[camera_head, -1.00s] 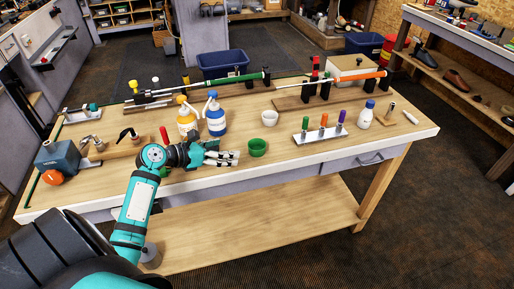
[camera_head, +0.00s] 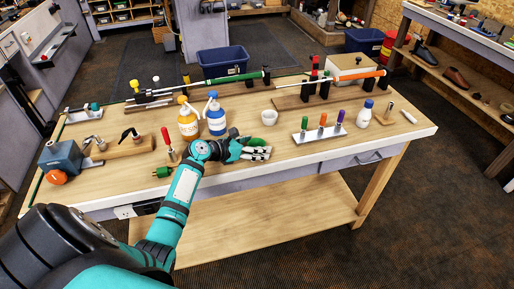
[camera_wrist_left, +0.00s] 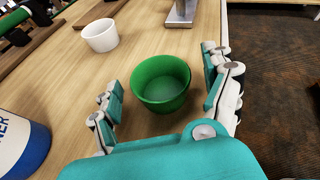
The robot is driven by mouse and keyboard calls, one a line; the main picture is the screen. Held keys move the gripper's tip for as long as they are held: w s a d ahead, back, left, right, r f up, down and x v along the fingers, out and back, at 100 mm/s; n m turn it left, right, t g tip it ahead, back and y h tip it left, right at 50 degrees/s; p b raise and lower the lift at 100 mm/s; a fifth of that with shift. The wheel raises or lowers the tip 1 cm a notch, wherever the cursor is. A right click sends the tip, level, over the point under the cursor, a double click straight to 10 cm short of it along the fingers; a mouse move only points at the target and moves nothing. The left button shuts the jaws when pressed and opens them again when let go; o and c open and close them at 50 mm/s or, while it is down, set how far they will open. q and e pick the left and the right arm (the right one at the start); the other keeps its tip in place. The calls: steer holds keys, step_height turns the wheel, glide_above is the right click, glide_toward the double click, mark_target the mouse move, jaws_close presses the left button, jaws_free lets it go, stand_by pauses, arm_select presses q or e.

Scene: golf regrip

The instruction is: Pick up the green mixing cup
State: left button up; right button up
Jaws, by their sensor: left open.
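The green mixing cup (camera_wrist_left: 161,84) stands upright and empty on the workbench in the left wrist view. In the head view only part of the green cup (camera_head: 257,142) shows, since my left gripper covers the rest. My left gripper (camera_wrist_left: 163,92) is open, with one finger on each side of the cup. I see no clear contact between the fingers and the cup. In the head view the left gripper (camera_head: 262,150) is low over the bench near its front edge. My right gripper is not in view.
A white cup (camera_head: 269,117) stands just behind. Blue (camera_head: 216,117) and orange-labelled (camera_head: 188,122) bottles stand behind my left wrist. A metal rack (camera_head: 320,133) with coloured-handled tools is to the right. The bench's front edge (camera_head: 330,158) is close to the gripper.

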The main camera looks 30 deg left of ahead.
arm_select(q)
steer(key=c, duration=1.1)
steer(key=shift+r, duration=0.15)
